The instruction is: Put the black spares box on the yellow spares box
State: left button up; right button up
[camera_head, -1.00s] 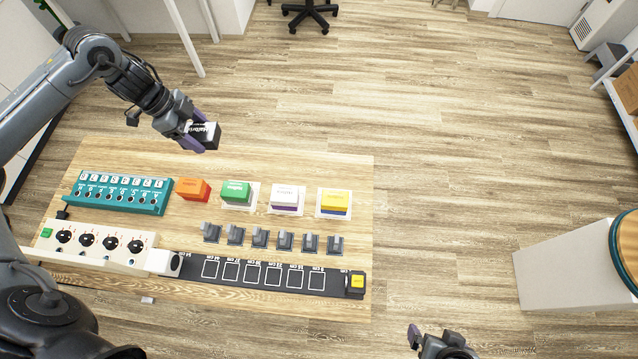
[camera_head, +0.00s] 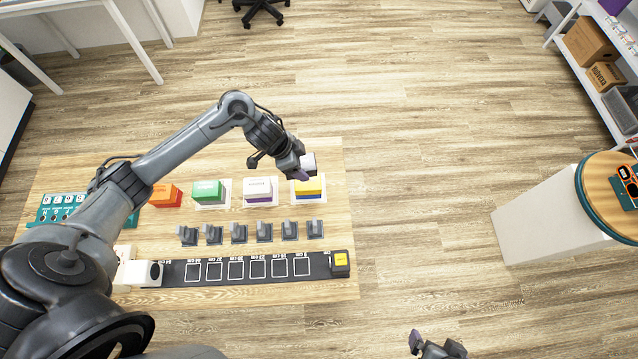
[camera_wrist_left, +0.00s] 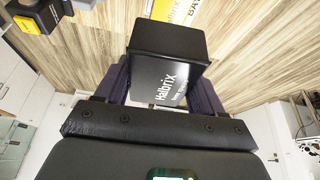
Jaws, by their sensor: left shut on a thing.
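My left gripper (camera_head: 302,166) is shut on the black spares box (camera_head: 310,161). In the left wrist view the black box (camera_wrist_left: 168,65) sits between the two purple fingers, with white "Halbrix" lettering on its face. The yellow spares box (camera_head: 309,188), with a blue lower part, stands on a white pad on the table. The held box shows just beyond it in the head view and seems raised; the exact gap is unclear. The yellow box (camera_wrist_left: 186,9) is partly hidden in the left wrist view. My right gripper (camera_head: 436,347) is at the bottom edge, partly cut off.
White (camera_head: 259,189), green (camera_head: 207,190) and orange (camera_head: 166,195) boxes stand in a row left of the yellow one. Several grey clips (camera_head: 238,232) and a black marked strip (camera_head: 230,270) lie nearer. My left arm covers the table's left part.

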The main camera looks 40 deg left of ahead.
pick_arm(q)
jog(key=d+m, duration=0.1)
jog(key=d, duration=0.8)
jog(key=b, duration=0.2)
send_over(299, 183)
notch_tip(299, 183, down, 7)
jog(key=shift+f, duration=0.1)
jog(key=shift+a+f+b, duration=0.1)
jog(key=shift+f+b, duration=0.45)
jog(key=shift+f, duration=1.45)
jog(key=shift+f, duration=0.1)
jog(key=o, duration=1.1)
